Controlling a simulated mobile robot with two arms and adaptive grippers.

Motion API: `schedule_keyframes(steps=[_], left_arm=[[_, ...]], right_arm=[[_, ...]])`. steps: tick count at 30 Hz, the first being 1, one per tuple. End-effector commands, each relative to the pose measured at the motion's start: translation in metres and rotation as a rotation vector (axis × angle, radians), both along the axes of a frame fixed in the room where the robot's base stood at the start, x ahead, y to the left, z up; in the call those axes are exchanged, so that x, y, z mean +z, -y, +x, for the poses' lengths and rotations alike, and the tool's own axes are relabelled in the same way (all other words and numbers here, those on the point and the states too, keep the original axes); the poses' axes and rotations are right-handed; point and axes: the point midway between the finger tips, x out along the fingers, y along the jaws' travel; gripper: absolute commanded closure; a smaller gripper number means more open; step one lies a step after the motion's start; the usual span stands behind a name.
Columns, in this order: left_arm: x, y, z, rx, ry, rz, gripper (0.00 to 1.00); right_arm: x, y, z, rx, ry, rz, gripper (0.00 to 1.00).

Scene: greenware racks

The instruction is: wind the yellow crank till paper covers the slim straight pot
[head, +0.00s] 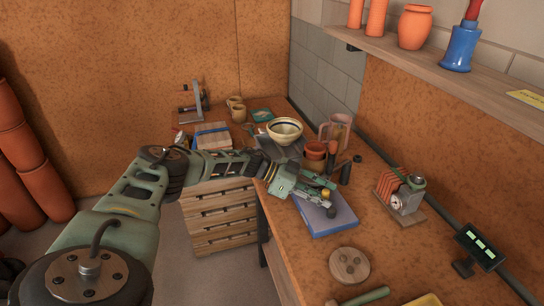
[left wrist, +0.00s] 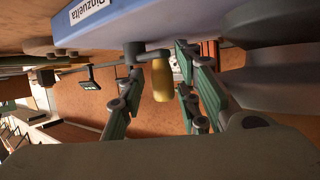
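The yellow crank handle (head: 326,194) stands at the blue box (head: 338,223) on the right-hand bench. My left gripper (head: 322,191) is at the handle. In the left wrist view the yellow handle (left wrist: 161,80) lies between the fingers of my left gripper (left wrist: 158,88), which are spread with gaps on both sides. The blue box (left wrist: 150,14), with a white name label, is at the top there. I cannot make out paper or which pot is the slim straight one; slim orange pots (head: 376,17) stand on the shelf. My right gripper is out of view.
A rack device (head: 400,195) and small screen (head: 479,246) are to the right, a round wooden disc (head: 349,266) in front.

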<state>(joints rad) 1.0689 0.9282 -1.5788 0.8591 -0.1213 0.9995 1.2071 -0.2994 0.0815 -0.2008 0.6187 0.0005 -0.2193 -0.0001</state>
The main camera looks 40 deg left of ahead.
Motion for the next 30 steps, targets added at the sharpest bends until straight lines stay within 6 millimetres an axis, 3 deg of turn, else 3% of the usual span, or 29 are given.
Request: schedule_keyframes(steps=[7,16,30], left_arm=[[0.004,-0.001,-0.003,0.049,-0.001,0.001,0.69],[0.004,-0.001,-0.013,0.247,-0.004,0.0,0.69],[-0.001,0.002,-0.024,0.507,-0.004,-0.001,0.69]], right_arm=[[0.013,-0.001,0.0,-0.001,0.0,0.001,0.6],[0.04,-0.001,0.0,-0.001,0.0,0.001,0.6],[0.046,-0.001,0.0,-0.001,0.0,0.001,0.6]])
